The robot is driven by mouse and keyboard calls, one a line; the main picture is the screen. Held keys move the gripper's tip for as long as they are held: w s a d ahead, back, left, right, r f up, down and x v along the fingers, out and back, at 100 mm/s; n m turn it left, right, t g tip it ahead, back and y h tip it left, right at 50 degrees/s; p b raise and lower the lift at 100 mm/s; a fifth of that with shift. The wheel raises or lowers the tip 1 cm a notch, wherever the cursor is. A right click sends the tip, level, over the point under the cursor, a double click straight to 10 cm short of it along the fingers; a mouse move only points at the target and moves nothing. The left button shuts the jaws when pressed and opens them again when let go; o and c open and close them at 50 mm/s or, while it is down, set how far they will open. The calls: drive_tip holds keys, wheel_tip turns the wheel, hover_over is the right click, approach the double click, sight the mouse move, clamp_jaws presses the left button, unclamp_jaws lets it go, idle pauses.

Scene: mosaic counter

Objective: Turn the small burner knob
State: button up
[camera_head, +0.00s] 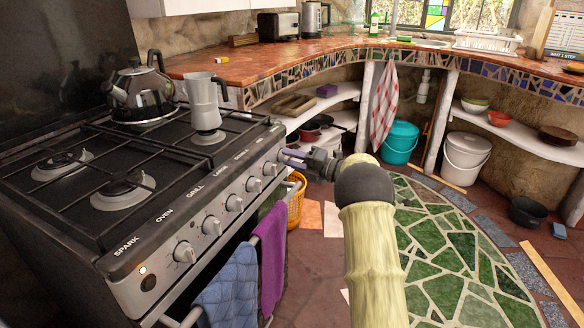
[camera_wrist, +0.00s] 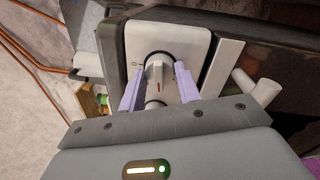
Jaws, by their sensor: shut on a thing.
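The small burner knob (camera_wrist: 157,72) is a pale round knob with a raised grip and a red mark, on a light plate in the wrist view. It is at the far right end of the stove's front panel (camera_head: 222,218), largely hidden by my fingers in the head view. My gripper (camera_head: 284,156) reaches the panel from the right. Its two purple fingers (camera_wrist: 160,80) stand either side of the knob and are shut on it. The exact contact at the fingertips is hard to see.
Several other knobs, such as the oven knob (camera_head: 184,252), line the panel. A kettle (camera_head: 140,90) and a moka pot (camera_head: 205,103) stand on the hob. A blue towel (camera_head: 228,290) and a purple towel (camera_head: 270,258) hang below. A yellow basket (camera_head: 296,200) is under my gripper.

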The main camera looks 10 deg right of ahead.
drive_tip(key=shift+f+n, duration=0.15)
drive_tip(key=shift+n, duration=0.15)
drive_tip(key=o, duration=1)
drive_tip(key=p+v, duration=0.3)
drive_tip(key=v, duration=1.4)
drive_tip(key=shift+d+p, duration=0.3)
drive_tip(key=shift+p, duration=0.05)
drive_tip(key=shift+c, duration=0.5)
clamp_jaws()
